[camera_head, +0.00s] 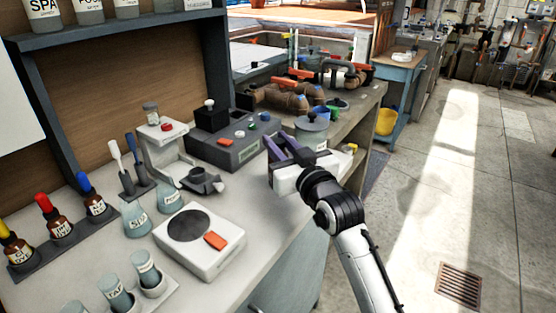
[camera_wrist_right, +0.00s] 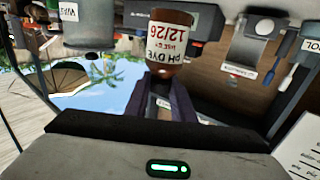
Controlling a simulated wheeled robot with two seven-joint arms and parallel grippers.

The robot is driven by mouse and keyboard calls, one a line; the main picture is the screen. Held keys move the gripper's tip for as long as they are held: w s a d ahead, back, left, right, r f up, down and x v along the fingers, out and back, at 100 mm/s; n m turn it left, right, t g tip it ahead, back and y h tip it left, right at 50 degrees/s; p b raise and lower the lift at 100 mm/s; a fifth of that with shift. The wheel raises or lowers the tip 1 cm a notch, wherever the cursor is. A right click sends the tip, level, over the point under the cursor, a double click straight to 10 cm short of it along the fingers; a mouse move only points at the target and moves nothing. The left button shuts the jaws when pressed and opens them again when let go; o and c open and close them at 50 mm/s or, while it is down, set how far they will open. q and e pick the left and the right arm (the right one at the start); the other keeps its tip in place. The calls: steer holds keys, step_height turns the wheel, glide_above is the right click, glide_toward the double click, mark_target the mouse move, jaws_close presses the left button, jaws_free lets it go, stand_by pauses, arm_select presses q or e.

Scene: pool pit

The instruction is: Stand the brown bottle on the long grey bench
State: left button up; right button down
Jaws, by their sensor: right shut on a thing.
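The brown bottle (camera_wrist_right: 168,45) is in the right wrist view, with a white label reading "pH DYE 12/26" upside down in that picture. My right gripper (camera_wrist_right: 163,88) is shut on it; the fingers cover its narrow end. In the head view my right gripper (camera_head: 284,147) is over the front edge of the long grey bench (camera_head: 112,258), near a grey lidded pot (camera_head: 312,134). I cannot make out the held bottle in the head view. My left gripper is not in view.
A white scale (camera_head: 200,242) with a dark round plate, flasks (camera_head: 136,220) and a rack of brown dropper bottles (camera_head: 57,226) stand on the bench. A grey control box (camera_head: 238,146) and brown pumps (camera_head: 287,97) are farther back. Some bare worktop shows around the scale.

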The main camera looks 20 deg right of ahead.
steer(key=shift+f, duration=1.8)
steer(key=c, duration=1.5)
jaws_free()
steer(key=shift+f, duration=0.15)
steer(key=s, duration=0.4)
steer(key=s+d, duration=0.1)
steer(key=s, duration=0.7)
steer(key=shift+d+b, duration=0.2)
steer(key=shift+b, duration=0.15)
